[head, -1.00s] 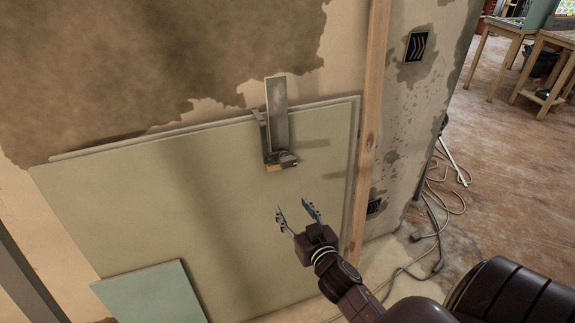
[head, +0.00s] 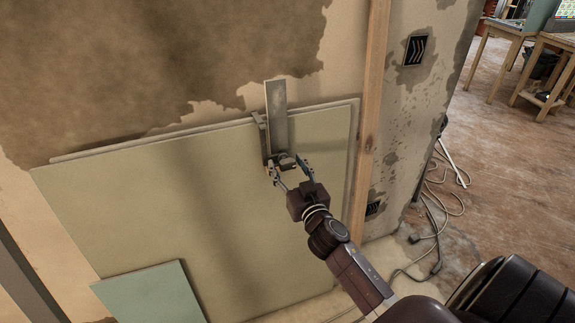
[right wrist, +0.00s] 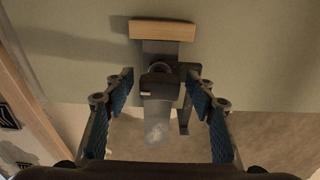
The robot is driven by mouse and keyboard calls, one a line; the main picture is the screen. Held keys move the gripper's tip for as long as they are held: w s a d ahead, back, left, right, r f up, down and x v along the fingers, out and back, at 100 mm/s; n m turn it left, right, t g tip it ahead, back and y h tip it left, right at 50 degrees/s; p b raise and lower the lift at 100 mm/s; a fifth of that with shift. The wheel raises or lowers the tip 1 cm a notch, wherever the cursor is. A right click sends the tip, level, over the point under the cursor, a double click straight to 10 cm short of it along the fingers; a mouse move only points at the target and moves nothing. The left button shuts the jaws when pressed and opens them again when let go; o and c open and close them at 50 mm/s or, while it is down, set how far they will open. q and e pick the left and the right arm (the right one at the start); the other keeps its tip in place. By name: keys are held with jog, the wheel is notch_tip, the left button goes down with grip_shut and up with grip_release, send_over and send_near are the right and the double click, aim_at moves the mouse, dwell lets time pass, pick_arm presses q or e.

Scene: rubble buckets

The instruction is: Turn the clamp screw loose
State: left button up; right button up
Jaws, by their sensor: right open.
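The clamp (head: 277,112) sits at the top edge of the large pale green board (head: 200,215), its flat metal bar standing up above the edge. In the right wrist view, the clamp's dark screw part (right wrist: 161,82) lies between my fingers, with a wooden block (right wrist: 163,30) beyond it. My right gripper (head: 288,176) is open around the lower end of the clamp. The blue finger pads stand apart on either side, with visible gaps to the screw part. In the head view the fingers partly cover this end. My left gripper is out of view.
A wooden post (head: 370,125) stands right of the boards. A smaller teal panel (head: 150,293) leans at lower left. Cables (head: 437,225) lie on the floor at right, with wooden tables (head: 548,65) farther back.

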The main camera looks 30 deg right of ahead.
jog(key=c, duration=1.2)
jog(key=shift+n, duration=0.4)
jog(key=n+y+p, duration=0.1)
jog(key=n, duration=0.3)
jog(key=shift+d+r+p, duration=0.1)
jog(key=shift+p, duration=0.25)
jog(key=n+y+p, duration=0.1)
jog(key=n+p, duration=0.1)
jog(key=n, duration=0.4)
jog(key=n+p, duration=0.2)
jog(key=n, duration=0.3)
jog(key=shift+r+n+g+p, duration=0.1)
jog(key=shift+n+g+p, duration=0.2)
jog(key=shift+n+p, duration=0.1)
jog(key=shift+n+g+p, duration=0.3)
jog(key=shift+n+p, duration=0.7)
jog(key=shift+n, duration=1.3)
